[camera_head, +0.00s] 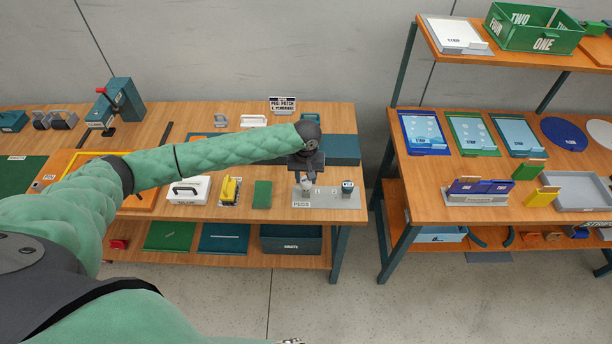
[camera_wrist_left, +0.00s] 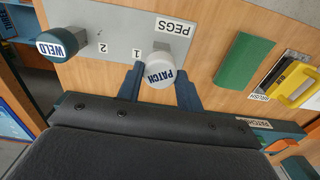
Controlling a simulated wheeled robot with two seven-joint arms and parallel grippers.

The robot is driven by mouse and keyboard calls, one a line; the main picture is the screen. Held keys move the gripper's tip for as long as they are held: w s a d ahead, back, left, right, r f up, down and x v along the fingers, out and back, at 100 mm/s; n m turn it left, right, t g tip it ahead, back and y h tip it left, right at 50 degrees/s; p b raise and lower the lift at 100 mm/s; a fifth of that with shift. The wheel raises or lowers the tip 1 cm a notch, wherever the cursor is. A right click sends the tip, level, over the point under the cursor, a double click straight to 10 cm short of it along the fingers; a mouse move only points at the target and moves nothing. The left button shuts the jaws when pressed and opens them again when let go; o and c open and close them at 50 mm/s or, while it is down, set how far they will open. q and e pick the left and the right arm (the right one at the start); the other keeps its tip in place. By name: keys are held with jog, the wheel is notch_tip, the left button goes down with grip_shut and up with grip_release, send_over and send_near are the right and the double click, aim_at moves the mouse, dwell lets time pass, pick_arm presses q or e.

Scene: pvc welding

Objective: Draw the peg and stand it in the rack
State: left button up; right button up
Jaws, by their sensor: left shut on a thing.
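The peg marked PATCH (camera_wrist_left: 160,70), with a round white top, is between the fingers of my left gripper (camera_wrist_left: 159,88), which is shut on it. In the head view the pale peg (camera_head: 302,187) shows below my left gripper (camera_head: 304,178). It is over the grey rack plate (camera_head: 325,203), beside the PEGS label and the number 1. I cannot tell whether its foot is seated or lifted. A dark teal peg marked WELD (camera_wrist_left: 57,44) stands upright on the plate past number 2; it also shows in the head view (camera_head: 347,187).
A sign reading PEG: PATCH (camera_head: 282,105) stands at the table's back. A green block (camera_head: 262,195) and a yellow-handled brush (camera_head: 230,190) lie left of the plate. A teal box (camera_head: 340,150) is behind. A gap separates this table from the right-hand shelves.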

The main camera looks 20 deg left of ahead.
pick_arm(q)
jog(key=shift+f, duration=0.45)
pick_arm(e)
jog(key=shift+d, duration=0.65)
